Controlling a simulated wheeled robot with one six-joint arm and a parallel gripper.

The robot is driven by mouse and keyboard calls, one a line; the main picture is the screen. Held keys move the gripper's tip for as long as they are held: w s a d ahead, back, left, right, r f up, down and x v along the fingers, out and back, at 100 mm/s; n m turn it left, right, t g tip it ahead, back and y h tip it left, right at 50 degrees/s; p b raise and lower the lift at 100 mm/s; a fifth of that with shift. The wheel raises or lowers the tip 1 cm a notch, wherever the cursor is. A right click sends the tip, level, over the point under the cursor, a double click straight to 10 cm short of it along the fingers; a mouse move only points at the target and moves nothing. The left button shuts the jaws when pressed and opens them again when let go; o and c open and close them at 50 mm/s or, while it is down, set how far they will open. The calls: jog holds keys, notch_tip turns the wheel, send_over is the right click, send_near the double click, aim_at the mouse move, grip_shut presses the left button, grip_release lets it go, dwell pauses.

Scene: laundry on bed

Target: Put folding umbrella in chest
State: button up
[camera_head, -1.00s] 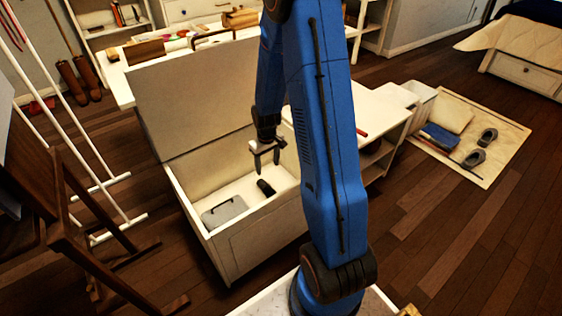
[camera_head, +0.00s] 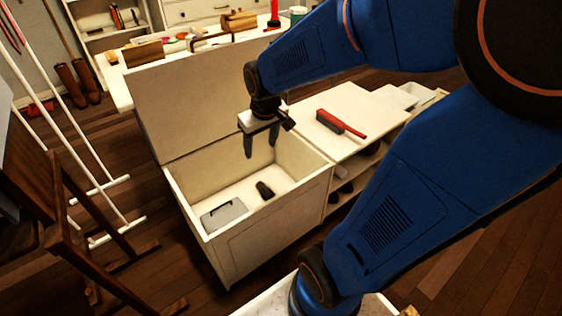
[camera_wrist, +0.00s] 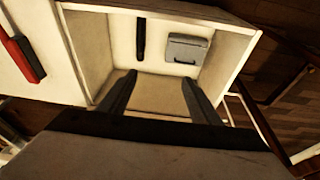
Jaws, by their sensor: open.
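The white chest (camera_head: 262,226) stands with its lid (camera_head: 190,100) raised. A small black item that looks like the folding umbrella (camera_head: 265,190) lies on the chest floor. It shows in the wrist view as a dark upright bar (camera_wrist: 141,38). A grey case with a handle (camera_head: 223,214) lies beside it in the chest, also seen in the wrist view (camera_wrist: 187,49). My gripper (camera_head: 261,155) is open and empty above the chest, pointing down. In the wrist view its two fingers (camera_wrist: 152,95) stand apart with nothing between them.
A low white cabinet (camera_head: 350,108) adjoins the chest on the right, with a red brush (camera_head: 341,123) on top. A cluttered table stands behind the lid. A wooden chair (camera_head: 70,215) and a white rack (camera_head: 95,175) stand to the left.

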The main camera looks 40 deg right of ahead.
jog(key=s+a+r+t, duration=0.1)
jog(key=s+r, duration=0.3)
jog(key=s, duration=0.4)
jog(key=s+a+r, duration=0.3)
jog(key=s+r, duration=0.1)
jog(key=s, duration=0.4)
jog(key=shift+t, duration=0.4)
jog(key=shift+s, duration=0.1)
